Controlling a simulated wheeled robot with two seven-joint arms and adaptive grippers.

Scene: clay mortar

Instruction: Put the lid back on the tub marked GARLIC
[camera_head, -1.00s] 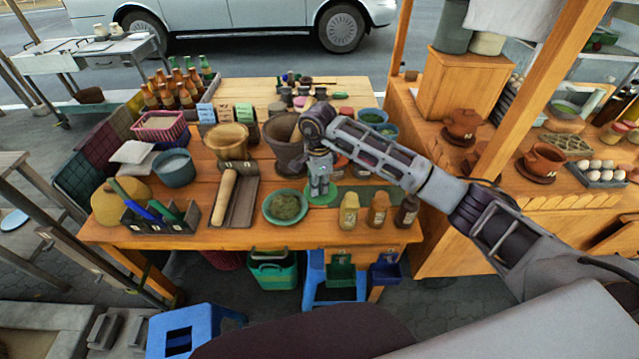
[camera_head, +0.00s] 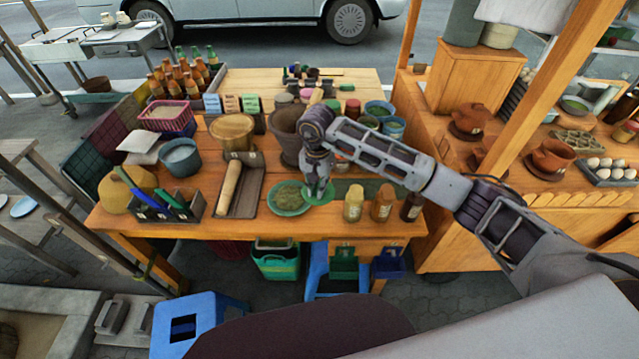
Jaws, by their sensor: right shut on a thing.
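My right gripper (camera_head: 318,180) points down and is shut on a round, flat green lid (camera_head: 320,196). The lid is just right of the green bowl of herbs (camera_head: 290,200) and overlaps its rim in the picture. I cannot tell whether it touches the table or hangs above it. Several small tubs stand behind my right forearm, including an orange one (camera_head: 342,164) that is partly hidden. No label can be read, so I cannot tell which tub is marked GARLIC. My left gripper is not in view.
Spice jars (camera_head: 353,205) stand right of the lid at the table's front edge. A stone mortar (camera_head: 286,133) is behind the bowl. A rolling pin in a tray (camera_head: 242,187) lies left. Blue-rimmed bowls (camera_head: 392,127) stand behind my forearm.

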